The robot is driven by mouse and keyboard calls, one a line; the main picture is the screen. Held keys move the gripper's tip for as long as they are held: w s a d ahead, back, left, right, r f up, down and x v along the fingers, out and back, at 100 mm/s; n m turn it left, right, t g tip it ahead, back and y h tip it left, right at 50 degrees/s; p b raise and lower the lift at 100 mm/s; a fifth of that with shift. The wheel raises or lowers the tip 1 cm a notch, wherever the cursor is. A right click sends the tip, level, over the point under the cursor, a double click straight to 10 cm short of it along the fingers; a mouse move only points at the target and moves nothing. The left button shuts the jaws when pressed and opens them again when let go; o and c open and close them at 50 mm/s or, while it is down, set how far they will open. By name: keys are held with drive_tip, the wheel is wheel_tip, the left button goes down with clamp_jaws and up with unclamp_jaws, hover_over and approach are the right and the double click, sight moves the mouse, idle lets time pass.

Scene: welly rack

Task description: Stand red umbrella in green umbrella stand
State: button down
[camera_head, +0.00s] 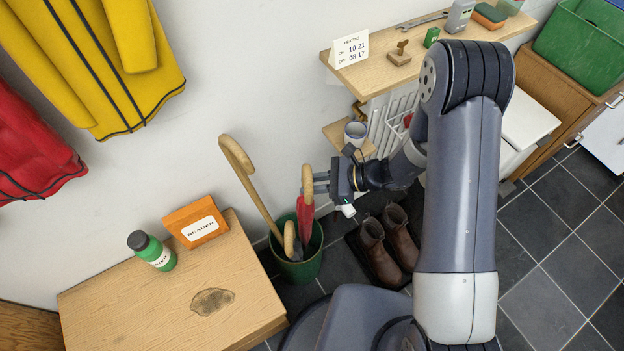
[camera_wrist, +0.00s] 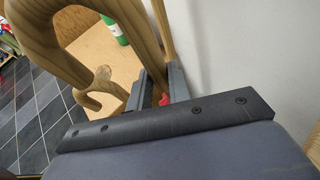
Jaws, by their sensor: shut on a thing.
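The red umbrella (camera_head: 305,218) has a curved wooden handle (camera_head: 307,178) and hangs upright, tip down. My gripper (camera_head: 309,187) is shut on it just below the handle's crook. In the wrist view the handle (camera_wrist: 105,25) looms large, and a bit of red cloth (camera_wrist: 164,99) shows between the fingers (camera_wrist: 157,86). The green umbrella stand (camera_head: 301,270) is on the floor below. The red umbrella's lower part overlaps the stand's mouth in the head view; I cannot tell how deep its tip is.
A tall wooden cane (camera_head: 250,185) and a shorter crook-handled piece (camera_head: 290,240) lean in the stand. Brown boots (camera_head: 385,245) stand to its right. A wooden bench (camera_head: 165,300) with a green bottle (camera_head: 155,252) and orange box (camera_head: 196,221) is at left.

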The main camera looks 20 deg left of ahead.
sight(312, 209)
wheel_tip(312, 209, down, 14)
drive_tip(key=b, duration=1)
drive_tip(key=shift+b, duration=0.35)
drive_tip(key=c, duration=1.2)
unclamp_jaws()
drive_tip(key=shift+c, duration=0.2)
